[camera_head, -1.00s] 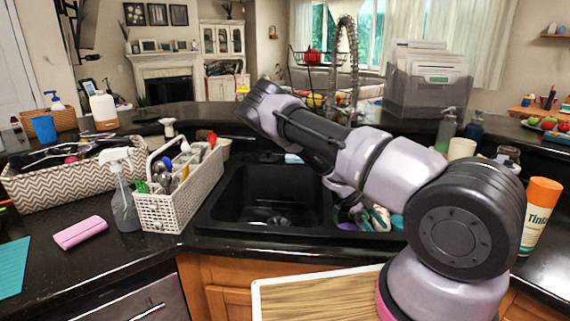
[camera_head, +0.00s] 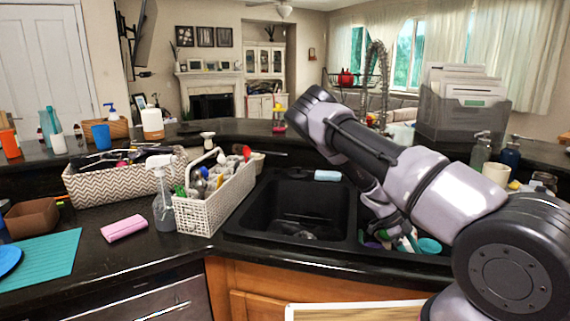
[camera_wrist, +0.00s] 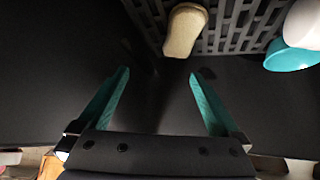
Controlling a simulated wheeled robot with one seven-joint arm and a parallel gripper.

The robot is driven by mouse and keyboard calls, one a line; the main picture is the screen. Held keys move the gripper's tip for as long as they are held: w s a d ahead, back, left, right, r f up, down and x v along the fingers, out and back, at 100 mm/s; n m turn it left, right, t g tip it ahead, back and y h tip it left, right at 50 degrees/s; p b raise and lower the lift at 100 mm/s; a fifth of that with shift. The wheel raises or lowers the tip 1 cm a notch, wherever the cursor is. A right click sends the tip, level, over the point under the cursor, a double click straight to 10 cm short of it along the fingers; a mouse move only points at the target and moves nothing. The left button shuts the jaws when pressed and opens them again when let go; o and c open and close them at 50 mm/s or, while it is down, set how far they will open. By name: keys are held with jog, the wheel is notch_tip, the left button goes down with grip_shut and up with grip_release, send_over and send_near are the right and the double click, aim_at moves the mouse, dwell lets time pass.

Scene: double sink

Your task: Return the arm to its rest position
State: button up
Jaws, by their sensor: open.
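My gripper (camera_wrist: 158,90) shows in the wrist view with its two teal-lined fingers spread wide apart. Nothing is between them. Below them is a dark, plain surface. A grey slatted rack (camera_wrist: 232,28) with a tan oblong item (camera_wrist: 185,30) lies ahead of the fingertips. In the head view my arm reaches from the lower right over the double sink and folds down toward its right basin, where the gripper itself is hard to make out. The left basin (camera_head: 300,205) of the sink is black and looks mostly empty.
A white basket (camera_head: 215,205) of bottles and a spray bottle (camera_head: 163,195) stand left of the sink. A pink sponge-like block (camera_head: 124,228) lies on the dark counter. Soap dispensers (camera_head: 481,150) and a white cup (camera_head: 496,173) stand behind my arm. A teal bowl (camera_head: 429,246) is in the right basin.

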jog(key=a+r+n+t+y, duration=0.25)
jog(key=a+r, duration=0.25)
jog(key=r, duration=0.5)
jog(key=a+r+n+t+y, duration=0.1)
jog(key=a+r+n+y, duration=0.25)
jog(key=r, duration=0.55)
jog(key=a+r+n+t+y, duration=0.2)
jog(key=a+r+n, duration=0.25)
jog(key=r, duration=0.55)
jog(key=s+a+r+n+t, duration=0.3)
jog(key=s+r+n+t, duration=0.4)
jog(key=s+r, duration=0.9)
notch_tip(320, 180, up, 4)
jog(key=n, duration=0.3)
jog(key=shift+s+f, duration=0.1)
jog(key=shift+s+a+r, duration=0.1)
jog(key=shift+s+r, duration=0.1)
jog(key=shift+s, duration=0.15)
